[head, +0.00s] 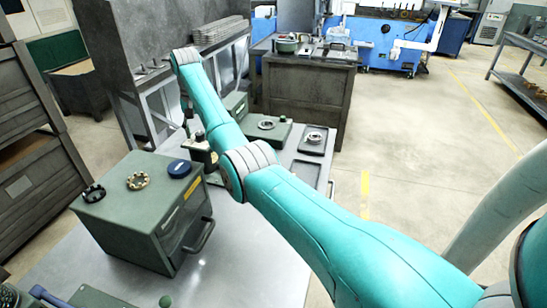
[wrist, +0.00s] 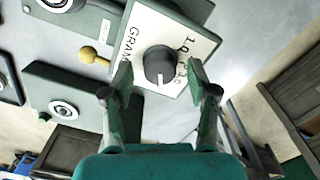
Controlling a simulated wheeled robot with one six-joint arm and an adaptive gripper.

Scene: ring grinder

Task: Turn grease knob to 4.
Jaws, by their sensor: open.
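The grease knob (wrist: 160,64) is a dark grey round knob with a white mark on its rim, pointing down in the wrist view. It sits on a white dial plate (wrist: 141,32) lettered "GRAM", with small numerals at the right that I cannot read surely. My gripper (wrist: 158,78) is open, its two green fingers on either side of the knob. A gap shows between each finger and the knob; I cannot tell the depth between them. In the head view, my arm covers much of the area, and the knob cannot be made out.
A yellow ball-ended lever (wrist: 90,56) stands beside the dial plate. A green cabinet (head: 135,220) with rings on top (head: 138,181) stands on the metal table (head: 245,250). Green fixtures with rings (head: 267,128) lie behind my arm. Open floor (head: 415,130) is at the right.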

